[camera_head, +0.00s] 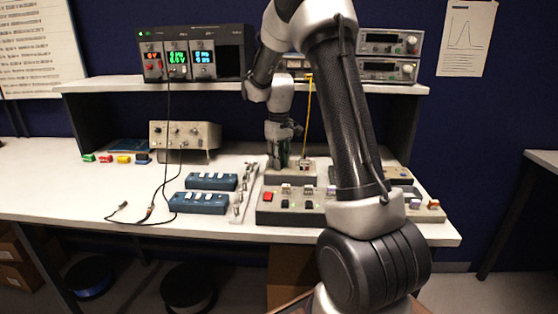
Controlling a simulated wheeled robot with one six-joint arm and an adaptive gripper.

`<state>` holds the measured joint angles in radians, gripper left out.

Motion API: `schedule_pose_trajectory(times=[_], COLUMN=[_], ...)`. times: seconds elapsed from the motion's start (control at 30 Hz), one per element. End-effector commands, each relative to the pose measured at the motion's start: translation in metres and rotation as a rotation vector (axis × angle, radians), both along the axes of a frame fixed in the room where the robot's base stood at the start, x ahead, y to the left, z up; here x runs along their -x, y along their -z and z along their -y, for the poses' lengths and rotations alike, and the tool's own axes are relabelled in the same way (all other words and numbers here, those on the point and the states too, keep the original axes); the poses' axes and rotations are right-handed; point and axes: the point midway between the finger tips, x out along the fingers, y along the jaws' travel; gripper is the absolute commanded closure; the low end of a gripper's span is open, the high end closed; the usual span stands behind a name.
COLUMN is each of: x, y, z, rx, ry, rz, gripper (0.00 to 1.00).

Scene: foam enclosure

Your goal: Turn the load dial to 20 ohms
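My arm crosses the middle of the camera_head view, and my gripper (278,162) points down over the back part of a grey bench unit (300,180). The fingertips are small and dark, and I cannot tell whether they are open or shut, or whether they touch anything. I cannot pick out the load dial or its ohm marks; it may be hidden by my gripper or arm. A low grey control panel (262,217) in front of the unit carries a red button (268,197), dark buttons and small switches. My arm covers part of this panel.
Two blue switch boxes (200,203) and a grey rail (240,200) lie left of the panel. A beige instrument (185,134) stands behind them, with black cables running forward. A power supply (195,53) and stacked instruments (390,42) sit on the shelf.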

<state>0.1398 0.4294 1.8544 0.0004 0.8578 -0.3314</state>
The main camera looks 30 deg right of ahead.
Motion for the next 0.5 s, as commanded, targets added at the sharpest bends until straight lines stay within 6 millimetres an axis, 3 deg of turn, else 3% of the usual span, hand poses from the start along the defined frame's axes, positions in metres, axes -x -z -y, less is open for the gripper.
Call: schedule_pose_trajectory(times=[0.5], x=[0.0], y=[-0.0002], z=[0.0001], rx=[0.0], ry=[0.125], rz=[0.0], gripper=[1.0])
